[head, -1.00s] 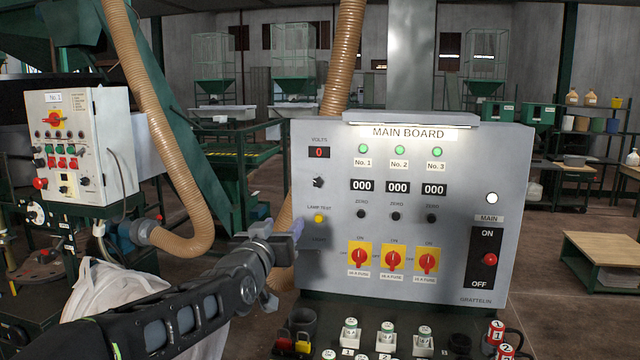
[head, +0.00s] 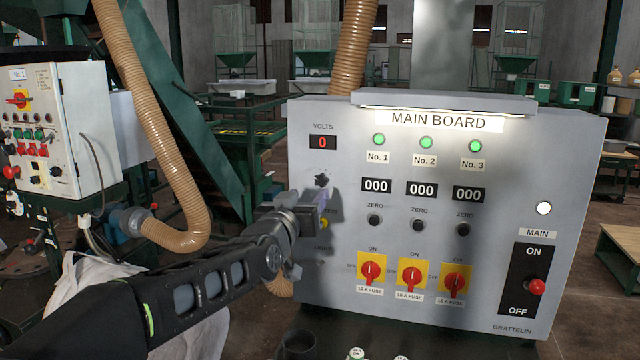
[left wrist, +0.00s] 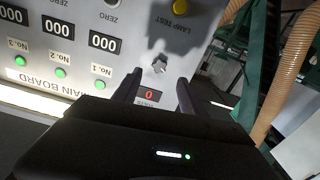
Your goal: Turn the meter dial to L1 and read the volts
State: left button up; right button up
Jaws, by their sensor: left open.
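The meter dial (head: 321,180) is a small dark knob on the grey main board (head: 510,190), below the red VOLTS display (head: 322,142), which reads 0. My left gripper (head: 322,203) is just below the dial in the head view and partly covers the yellow lamp test button (head: 325,223). In the left wrist view, which is upside down, the open fingers of my left gripper (left wrist: 157,85) point towards the dial (left wrist: 159,66), with nothing between them. The dial's position marks are too small to read. My right gripper is not in view.
The board carries three red fuse switches (head: 412,274), several zero buttons and a red main switch (head: 537,286). A ribbed tan hose (head: 160,150) and the No. 1 control box (head: 60,130) stand to the left. Open air lies before the board's upper part.

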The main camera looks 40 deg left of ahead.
aim_at(320, 183)
pick_arm(q)
jog(key=p+x, duration=0.3)
jog(key=x, duration=0.5)
jog(key=shift+s, duration=0.1)
jog(key=shift+c, duration=0.5)
grip_shut()
